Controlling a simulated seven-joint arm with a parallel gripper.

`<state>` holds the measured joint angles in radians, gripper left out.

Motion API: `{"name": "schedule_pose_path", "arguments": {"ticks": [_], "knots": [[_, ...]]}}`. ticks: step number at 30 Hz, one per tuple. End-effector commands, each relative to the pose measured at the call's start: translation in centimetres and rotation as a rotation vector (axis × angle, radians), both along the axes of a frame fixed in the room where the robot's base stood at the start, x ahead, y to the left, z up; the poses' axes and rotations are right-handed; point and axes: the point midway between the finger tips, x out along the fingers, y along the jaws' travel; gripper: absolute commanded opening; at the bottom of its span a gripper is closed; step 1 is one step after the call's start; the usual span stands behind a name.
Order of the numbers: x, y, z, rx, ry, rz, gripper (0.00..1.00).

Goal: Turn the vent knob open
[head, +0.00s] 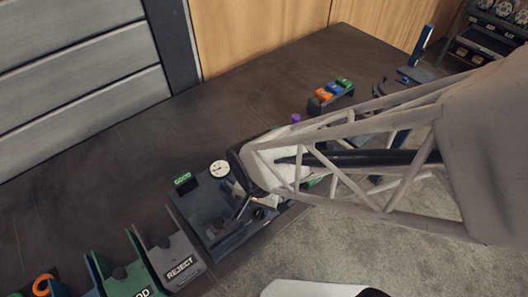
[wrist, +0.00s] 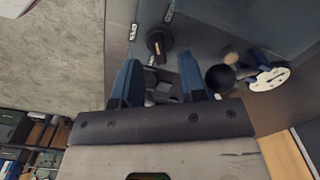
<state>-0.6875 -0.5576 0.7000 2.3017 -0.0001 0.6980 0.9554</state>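A black round knob (wrist: 158,42) with a raised grip bar sits on the dark grey panel (wrist: 215,25) in the wrist view. I take it to be the vent knob; no label on it is readable. My gripper (wrist: 160,62) has two blue fingers spread apart, with the knob just beyond their tips and roughly between them. No contact with the knob shows. Small metal parts show between the fingers, partly hidden. In the head view my arm hides the gripper and part of the dark test fixture (head: 232,243).
A black ball (wrist: 220,78) stands close to the right finger, beside a white gauge (wrist: 270,78). The gauge also shows in the head view (head: 219,168). A REJECT bin (head: 178,265) stands left of the fixture. Small coloured blocks (head: 333,90) lie farther back. The table behind the fixture is clear.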

Motion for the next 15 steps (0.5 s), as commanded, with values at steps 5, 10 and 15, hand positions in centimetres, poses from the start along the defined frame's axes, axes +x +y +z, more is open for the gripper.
{"name": "schedule_pose_path", "arguments": {"ticks": [5,10,15], "knots": [[0.0,0.0,-1.6,0.0,0.0,0.0,0.38],[0.0,0.0,-2.1,0.001,-0.001,0.0,0.38],[0.0,0.0,-2.2,0.001,-0.001,0.0,0.38]]}}
